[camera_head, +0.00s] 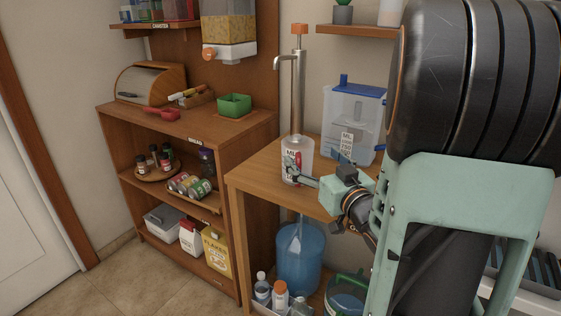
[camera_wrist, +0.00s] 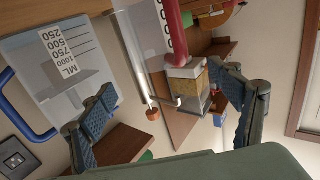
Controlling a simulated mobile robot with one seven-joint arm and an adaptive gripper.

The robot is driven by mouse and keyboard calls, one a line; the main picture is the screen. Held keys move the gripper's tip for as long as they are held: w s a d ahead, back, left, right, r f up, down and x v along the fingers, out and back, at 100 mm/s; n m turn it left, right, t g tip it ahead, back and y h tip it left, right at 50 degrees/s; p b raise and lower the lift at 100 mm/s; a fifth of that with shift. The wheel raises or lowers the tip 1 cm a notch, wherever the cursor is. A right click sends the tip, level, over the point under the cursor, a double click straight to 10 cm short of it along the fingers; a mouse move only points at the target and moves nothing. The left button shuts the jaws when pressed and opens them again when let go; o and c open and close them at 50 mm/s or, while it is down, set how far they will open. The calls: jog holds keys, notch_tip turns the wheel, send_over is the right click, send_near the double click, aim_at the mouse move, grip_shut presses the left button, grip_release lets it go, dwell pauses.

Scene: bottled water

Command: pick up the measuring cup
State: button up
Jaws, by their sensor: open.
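The measuring cup (camera_head: 297,160) is clear, with a printed scale and a red handle. It stands upright on the wooden table (camera_head: 262,172), close to the metal pump. In the wrist view the cup (camera_wrist: 151,35) is at the top centre, its red handle turned toward the camera and partly cut off by the frame edge. My gripper (camera_head: 309,181) is at the near right side of the cup. In the wrist view my gripper (camera_wrist: 161,81) is open, fingers wide apart and nothing between the pads. Whether a finger touches the cup is unclear.
A larger clear container (camera_head: 353,115) with a blue lid and ML scale stands just behind right; it also shows in the wrist view (camera_wrist: 62,70). The tall metal pump (camera_head: 298,90) rises behind the cup. A blue water bottle (camera_head: 299,260) stands below. A wooden shelf unit (camera_head: 160,128) stands left.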

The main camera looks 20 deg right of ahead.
aim_at(305, 150)
jog(key=w+b, duration=0.1)
jog(key=w, duration=0.6)
jog(key=shift+w+b, duration=0.3)
jog(key=shift+w, duration=0.05)
jog(key=shift+c, duration=0.3)
jog(key=c, duration=1.5)
jog(key=shift+c, duration=0.5)
jog(key=shift+r, duration=0.1)
